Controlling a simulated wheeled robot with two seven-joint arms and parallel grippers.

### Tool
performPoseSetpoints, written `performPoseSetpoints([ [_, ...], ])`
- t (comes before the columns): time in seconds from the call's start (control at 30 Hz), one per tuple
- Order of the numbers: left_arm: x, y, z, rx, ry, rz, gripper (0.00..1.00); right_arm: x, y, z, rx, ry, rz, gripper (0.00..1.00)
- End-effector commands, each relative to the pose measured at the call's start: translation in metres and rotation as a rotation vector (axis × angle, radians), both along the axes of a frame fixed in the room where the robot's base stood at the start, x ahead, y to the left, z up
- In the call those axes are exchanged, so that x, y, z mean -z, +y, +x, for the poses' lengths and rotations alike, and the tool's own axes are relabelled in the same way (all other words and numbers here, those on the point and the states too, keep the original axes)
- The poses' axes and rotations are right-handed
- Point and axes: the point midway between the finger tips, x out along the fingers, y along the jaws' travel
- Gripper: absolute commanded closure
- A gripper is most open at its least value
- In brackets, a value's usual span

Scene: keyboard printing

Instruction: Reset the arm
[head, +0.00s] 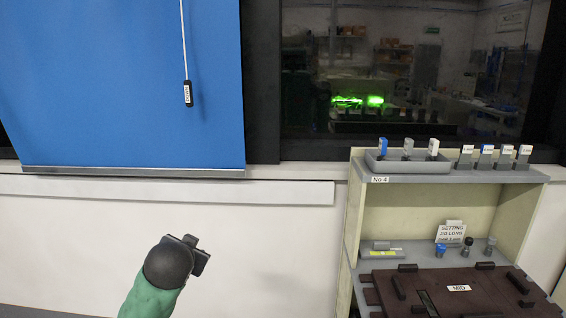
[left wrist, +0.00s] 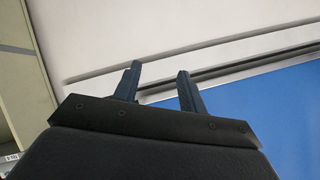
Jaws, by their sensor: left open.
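My left arm, with a green sleeve and a dark round wrist, comes up from the bottom of the head view, left of centre. Its gripper (head: 200,252) is partly hidden behind the wrist and is in the air before the white wall. In the left wrist view the two dark fingers of the gripper (left wrist: 159,70) stand apart with nothing between them. My right gripper is in neither view.
A shelf unit (head: 355,215) stands at the right, with a grey tray (head: 420,166) and small labelled blocks on top. A dark brown board (head: 450,305) marked MID lies lower. A blue blind (head: 120,80) with a hanging cord covers the upper left. Space between gripper and shelf is clear.

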Motion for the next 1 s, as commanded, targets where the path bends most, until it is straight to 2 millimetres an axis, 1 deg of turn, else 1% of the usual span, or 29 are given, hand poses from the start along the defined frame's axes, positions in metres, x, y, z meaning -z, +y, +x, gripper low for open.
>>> performPoseSetpoints([
  [0.03,0.018,-0.007,-0.012,0.013,0.037,-0.025,0.59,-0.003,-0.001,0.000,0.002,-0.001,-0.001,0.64],
  [0.1,0.040,-0.017,-0.028,0.031,0.080,-0.060,0.59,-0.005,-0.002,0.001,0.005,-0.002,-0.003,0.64],
  [0.17,0.058,-0.024,-0.041,0.045,0.115,-0.086,0.59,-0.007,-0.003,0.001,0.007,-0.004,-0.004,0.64],
  [0.3,0.097,-0.039,-0.074,0.064,0.194,-0.148,0.59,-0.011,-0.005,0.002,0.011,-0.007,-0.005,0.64],
  [0.37,0.114,-0.044,-0.089,0.067,0.228,-0.170,0.59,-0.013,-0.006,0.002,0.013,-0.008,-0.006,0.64],
  [0.5,0.150,-0.054,-0.124,0.063,0.306,-0.220,0.59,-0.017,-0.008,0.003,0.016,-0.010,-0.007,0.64],
  [0.67,0.190,-0.063,-0.166,0.047,0.399,-0.269,0.59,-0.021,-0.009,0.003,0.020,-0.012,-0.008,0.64],
  [0.87,0.240,-0.073,-0.223,0.017,0.527,-0.323,0.59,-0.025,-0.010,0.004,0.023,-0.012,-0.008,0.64],
  [1.0,0.272,-0.081,-0.268,-0.004,0.621,-0.355,0.59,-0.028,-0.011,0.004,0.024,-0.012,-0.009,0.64],
])
